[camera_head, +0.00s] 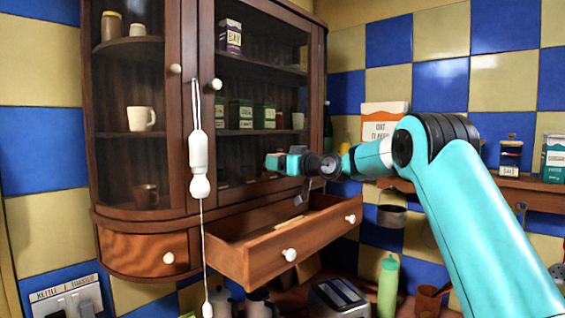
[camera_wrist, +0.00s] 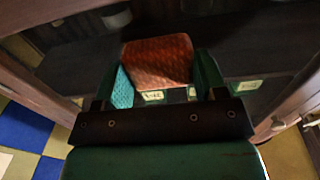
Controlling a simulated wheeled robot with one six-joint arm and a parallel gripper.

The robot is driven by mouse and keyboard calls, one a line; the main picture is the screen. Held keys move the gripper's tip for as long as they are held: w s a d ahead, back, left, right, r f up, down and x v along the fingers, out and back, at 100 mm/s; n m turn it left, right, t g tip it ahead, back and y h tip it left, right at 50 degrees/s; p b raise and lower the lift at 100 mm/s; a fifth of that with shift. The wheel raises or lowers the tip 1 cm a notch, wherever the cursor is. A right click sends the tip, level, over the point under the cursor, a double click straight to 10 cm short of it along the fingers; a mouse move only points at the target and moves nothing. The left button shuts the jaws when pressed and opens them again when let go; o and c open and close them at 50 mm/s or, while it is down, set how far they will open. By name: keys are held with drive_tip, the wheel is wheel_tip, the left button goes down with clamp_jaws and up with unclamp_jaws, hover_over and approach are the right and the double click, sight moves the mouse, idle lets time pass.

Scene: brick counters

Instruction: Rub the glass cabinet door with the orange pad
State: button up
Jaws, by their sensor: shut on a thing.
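The cabinet's glass door (camera_head: 228,165) has a dark wooden frame, with shelves showing behind the glass. It looks closed in the head view. My gripper (camera_head: 282,163) is in front of the lower part of this door. In the wrist view, my gripper (camera_wrist: 162,72) is shut on the orange pad (camera_wrist: 157,60), which sits between the two teal fingers. The pad faces the dark cabinet shelves. I cannot tell whether it touches the glass.
A wooden drawer (camera_head: 280,250) stands pulled out beneath the door, below my gripper. A white cord pull (camera_head: 198,150) hangs at the left. An oat flakes box (camera_head: 381,120) stands on the right shelf (camera_head: 500,183). A green bottle (camera_head: 388,285) stands below.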

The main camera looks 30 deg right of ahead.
drive_tip(key=shift+w, duration=0.1)
drive_tip(key=d, duration=0.1)
drive_tip(key=w+d, duration=0.1)
drive_tip(key=d+p, duration=0.1)
drive_tip(key=shift+w+d, duration=0.25)
drive_tip(key=shift+d, duration=0.05)
drive_tip(key=shift+a, duration=0.1)
drive_tip(key=shift+s+a+f+b, duration=0.2)
drive_tip(key=shift+a+b, duration=0.3)
drive_tip(key=shift+b, duration=0.3)
drive_tip(key=shift+s+a+r+b, duration=0.1)
drive_tip(key=shift+s+a+b, duration=0.1)
drive_tip(key=shift+a+b, duration=0.35)
drive_tip(key=shift+s+a+b, duration=0.15)
drive_tip(key=shift+a+b, duration=0.25)
drive_tip(key=shift+a, duration=0.15)
drive_tip(key=shift+s+a+r, duration=0.1)
drive_tip(key=shift+a+r, duration=0.05)
drive_tip(key=shift+a, duration=0.25)
